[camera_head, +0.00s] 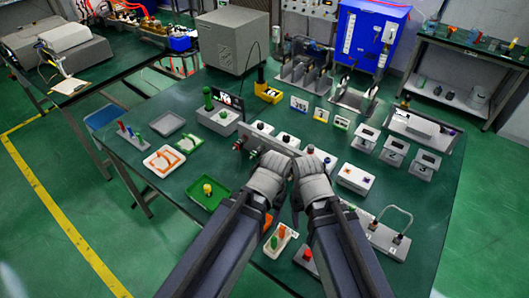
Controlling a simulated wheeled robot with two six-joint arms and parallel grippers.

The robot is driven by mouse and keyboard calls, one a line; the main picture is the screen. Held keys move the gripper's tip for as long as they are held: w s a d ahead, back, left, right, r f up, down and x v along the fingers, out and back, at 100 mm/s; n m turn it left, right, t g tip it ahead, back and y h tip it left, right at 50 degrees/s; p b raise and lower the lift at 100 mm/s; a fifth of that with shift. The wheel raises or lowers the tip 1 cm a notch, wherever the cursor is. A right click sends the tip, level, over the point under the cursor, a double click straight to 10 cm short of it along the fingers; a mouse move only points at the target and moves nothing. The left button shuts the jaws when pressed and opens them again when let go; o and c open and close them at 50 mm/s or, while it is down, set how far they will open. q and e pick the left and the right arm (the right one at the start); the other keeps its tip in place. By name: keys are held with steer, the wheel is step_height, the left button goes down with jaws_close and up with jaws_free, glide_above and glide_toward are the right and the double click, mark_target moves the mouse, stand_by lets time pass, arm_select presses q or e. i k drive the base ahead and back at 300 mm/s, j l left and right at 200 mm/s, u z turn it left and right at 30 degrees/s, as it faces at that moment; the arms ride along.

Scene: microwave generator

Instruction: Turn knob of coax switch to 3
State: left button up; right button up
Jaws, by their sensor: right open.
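A long light-grey box (272,132) with several knobs on top stands mid-table; it is likely the coax switch, but I read no number on it. A reddish-brown knob (310,149) shows at its right end, just beyond my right gripper. My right gripper (312,166) is open at the box's front right. My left gripper (271,163) is close beside it, at the box's front; its jaw opening cannot be made out. Both grippers hide part of the box's front. I cannot tell whether either touches the box or a knob.
A grey box with a green knob (208,98) stands left of the grippers, and a green tray (207,193) lies nearer. A white block (355,179) is close on the right. Several small grey modules (394,151) stand further right. Bare green tabletop (420,205) lies at the right.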

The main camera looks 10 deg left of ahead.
mark_target(286, 138)
steer(key=z, duration=1.7)
steer(key=k+j, duration=0.15)
steer(key=j, duration=0.35)
steer(key=k+j+u, duration=0.1)
steer(key=j, duration=0.4)
steer(key=k+j, duration=0.15)
steer(key=j, duration=0.35)
steer(key=k+j, duration=0.15)
steer(key=j, duration=0.35)
steer(key=k+j+u, duration=0.1)
steer(key=j, duration=0.4)
steer(key=k+j, duration=0.1)
steer(key=j, duration=0.4)
steer(key=i+l+z, duration=0.1)
steer(key=z, duration=0.25)
steer(key=i+z, duration=0.15)
steer(key=z, duration=0.2)
